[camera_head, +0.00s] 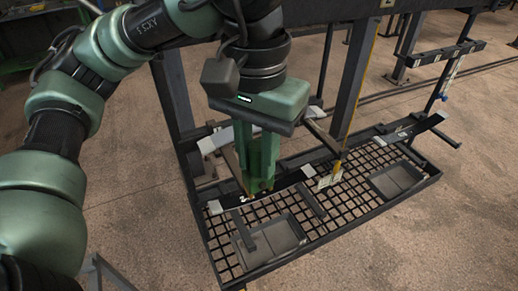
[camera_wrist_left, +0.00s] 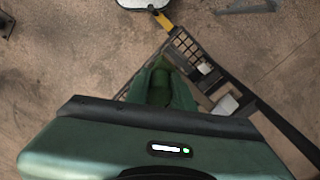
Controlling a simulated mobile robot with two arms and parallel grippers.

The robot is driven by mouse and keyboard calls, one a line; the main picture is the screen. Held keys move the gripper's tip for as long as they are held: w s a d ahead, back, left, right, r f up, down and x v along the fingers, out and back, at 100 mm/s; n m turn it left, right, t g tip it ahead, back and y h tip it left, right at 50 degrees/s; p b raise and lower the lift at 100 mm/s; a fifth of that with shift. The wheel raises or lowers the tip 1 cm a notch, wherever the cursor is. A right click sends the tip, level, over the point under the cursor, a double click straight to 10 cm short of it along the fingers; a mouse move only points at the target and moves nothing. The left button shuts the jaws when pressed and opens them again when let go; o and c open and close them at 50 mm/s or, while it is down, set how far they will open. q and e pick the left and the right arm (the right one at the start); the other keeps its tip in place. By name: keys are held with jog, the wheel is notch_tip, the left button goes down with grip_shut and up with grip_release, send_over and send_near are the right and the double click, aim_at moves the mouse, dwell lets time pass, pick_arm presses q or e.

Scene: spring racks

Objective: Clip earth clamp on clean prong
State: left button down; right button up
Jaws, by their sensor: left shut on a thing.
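My left gripper (camera_head: 258,188) points down over the left part of a black mesh rack. It is shut on a green piece (camera_head: 264,155), which looks like the earth clamp and is mostly hidden by the fingers. In the left wrist view the darker green clamp (camera_wrist_left: 159,86) sits between the paler green fingers. The fingertips are close to a dark curved bar (camera_head: 290,184) with pale ends along the rack; I cannot tell whether they touch it. Which prong is the clean one cannot be made out. My right gripper is not in view.
The mesh rack (camera_head: 335,226) has a frame rim and two grey trays, one at left (camera_head: 283,236) and one at right (camera_head: 411,176). A dark upright post (camera_head: 356,70) stands behind. Brown floor lies open in front.

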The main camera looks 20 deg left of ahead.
pick_arm(q)
jog(key=shift+f+b, duration=0.15)
jog(key=shift+b, duration=0.2)
jog(key=shift+w+a, duration=0.15)
jog(key=shift+w+a+f+b, duration=0.25)
jog(key=shift+w+a+f, duration=0.4)
jog(key=shift+w+a, duration=0.5)
jog(key=shift+w+a+f+b, duration=0.2)
jog(key=shift+w+a+f, duration=0.5)
jog(key=shift+w+a, duration=0.45)
jog(key=shift+w+a+f+b, duration=0.25)
jog(key=shift+w+a+f, duration=0.55)
jog(key=shift+a, duration=0.5)
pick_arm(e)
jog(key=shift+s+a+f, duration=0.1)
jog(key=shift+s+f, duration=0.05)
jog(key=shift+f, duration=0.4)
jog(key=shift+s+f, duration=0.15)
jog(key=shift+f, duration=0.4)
pick_arm(q)
jog(key=shift+f+b, duration=0.55)
jog(key=shift+f, duration=0.05)
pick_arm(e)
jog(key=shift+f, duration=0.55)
pick_arm(q)
jog(key=c, duration=1.1)
grip_release()
